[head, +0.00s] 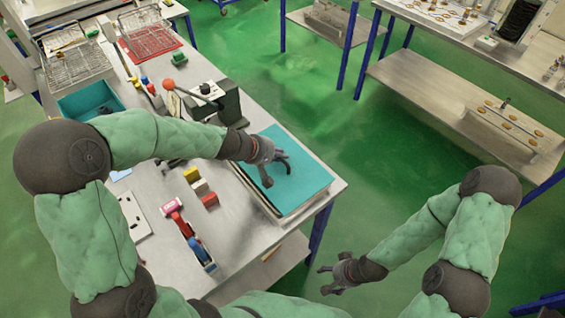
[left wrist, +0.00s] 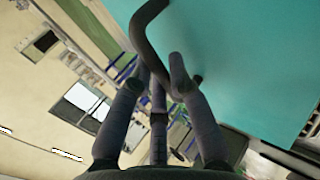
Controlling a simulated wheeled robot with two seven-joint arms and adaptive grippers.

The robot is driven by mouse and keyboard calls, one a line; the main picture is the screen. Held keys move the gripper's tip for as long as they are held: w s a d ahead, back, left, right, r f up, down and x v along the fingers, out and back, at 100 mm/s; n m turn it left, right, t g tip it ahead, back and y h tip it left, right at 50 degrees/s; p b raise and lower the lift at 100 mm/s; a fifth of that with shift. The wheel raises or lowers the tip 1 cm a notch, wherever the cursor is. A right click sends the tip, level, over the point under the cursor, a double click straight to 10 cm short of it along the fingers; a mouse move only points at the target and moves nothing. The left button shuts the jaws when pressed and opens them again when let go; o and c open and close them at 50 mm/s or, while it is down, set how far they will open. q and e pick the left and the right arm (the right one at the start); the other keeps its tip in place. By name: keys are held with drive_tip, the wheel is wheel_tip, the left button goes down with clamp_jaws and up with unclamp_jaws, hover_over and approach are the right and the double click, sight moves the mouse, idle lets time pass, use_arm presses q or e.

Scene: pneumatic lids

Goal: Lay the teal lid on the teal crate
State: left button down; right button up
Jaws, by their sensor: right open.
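The teal lid (head: 306,178) is a flat panel at the table's near right corner, with a dark curved handle on top. My left gripper (head: 276,160) is at this handle, its wrist tilted low over the lid. In the left wrist view the handle (left wrist: 147,28) passes between the fingertips (left wrist: 163,68), beside the teal lid surface (left wrist: 240,60). I cannot tell whether the fingers press on it. The teal crate (head: 92,98) stands open at the table's left side, partly behind my left arm. My right gripper (head: 328,280) is open and empty, out over the green floor.
A dark machine with a red ball lever (head: 169,85) stands between crate and lid. Small coloured blocks (head: 200,187), a red-and-white tool (head: 173,207) and a blue tool (head: 200,252) lie near the lid. Wire baskets (head: 150,40) are at the back. Floor right of the table is free.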

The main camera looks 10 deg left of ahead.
use_arm(q)
drive_tip(key=shift+s+f, duration=0.1)
drive_tip(key=shift+r+p, duration=1.4)
drive_tip(key=shift+r, duration=0.15)
